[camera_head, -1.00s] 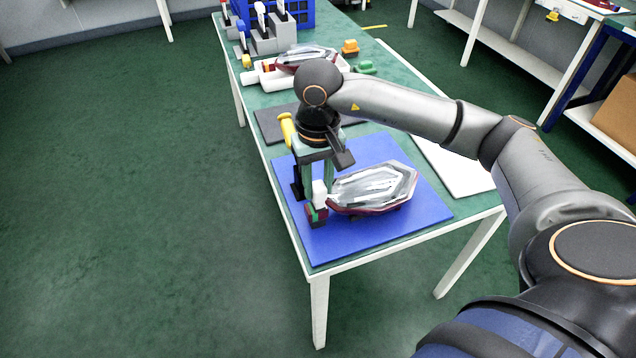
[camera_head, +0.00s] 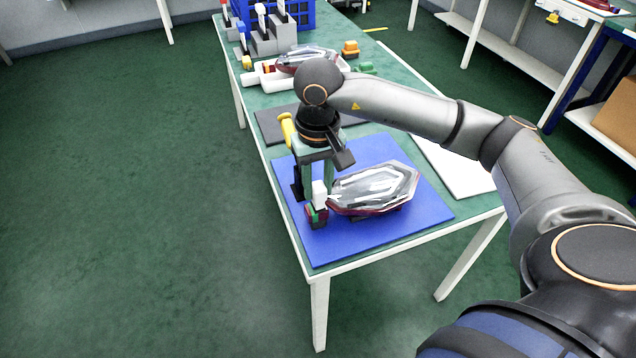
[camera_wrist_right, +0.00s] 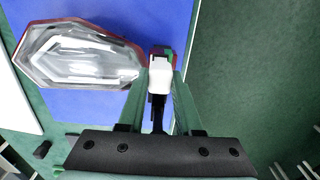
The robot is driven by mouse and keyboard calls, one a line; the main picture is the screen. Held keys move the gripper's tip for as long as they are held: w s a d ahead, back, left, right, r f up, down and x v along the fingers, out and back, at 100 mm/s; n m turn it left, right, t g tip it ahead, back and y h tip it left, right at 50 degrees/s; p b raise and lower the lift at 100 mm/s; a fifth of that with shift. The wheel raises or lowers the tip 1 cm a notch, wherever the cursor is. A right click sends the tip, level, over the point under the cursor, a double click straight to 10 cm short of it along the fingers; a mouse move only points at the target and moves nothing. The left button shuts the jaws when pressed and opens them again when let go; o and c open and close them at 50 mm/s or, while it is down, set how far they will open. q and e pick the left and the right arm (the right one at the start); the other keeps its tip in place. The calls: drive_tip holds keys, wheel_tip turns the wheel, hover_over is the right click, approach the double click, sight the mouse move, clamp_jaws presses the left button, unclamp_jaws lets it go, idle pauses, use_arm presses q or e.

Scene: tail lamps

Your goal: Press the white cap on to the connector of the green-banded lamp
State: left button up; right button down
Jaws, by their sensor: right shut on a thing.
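The lamp (camera_head: 375,188), clear with a dark red rim, lies on the blue mat (camera_head: 425,225). Its connector block (camera_head: 316,215), with green and red parts, is at the lamp's left end. My right gripper (camera_head: 318,186) points down there and is shut on the white cap (camera_head: 319,194). The cap is directly over the connector block and looks in contact with it; how deep it sits cannot be told. In the right wrist view the cap (camera_wrist_right: 159,77) is between the fingers, and green and red show just beyond it. My left gripper is not in view.
Behind the mat are a dark grey mat (camera_head: 272,125) and a white tray (camera_head: 265,77) with another lamp. Grey stepped blocks (camera_head: 272,38) and a blue crate (camera_head: 300,14) stand at the far end. A white sheet (camera_head: 455,165) lies to the right.

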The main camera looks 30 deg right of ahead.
drive_tip(key=c, duration=0.5)
unclamp_jaws()
drive_tip(key=shift+f, duration=0.15)
drive_tip(key=shift+r, duration=0.55)
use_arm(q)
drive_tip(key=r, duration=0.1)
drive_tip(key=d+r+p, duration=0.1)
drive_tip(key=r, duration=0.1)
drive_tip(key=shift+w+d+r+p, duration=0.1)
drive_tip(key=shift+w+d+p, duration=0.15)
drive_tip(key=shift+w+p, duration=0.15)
use_arm(e)
wheel_tip(320, 180, up, 12)
drive_tip(key=shift+f, duration=0.25)
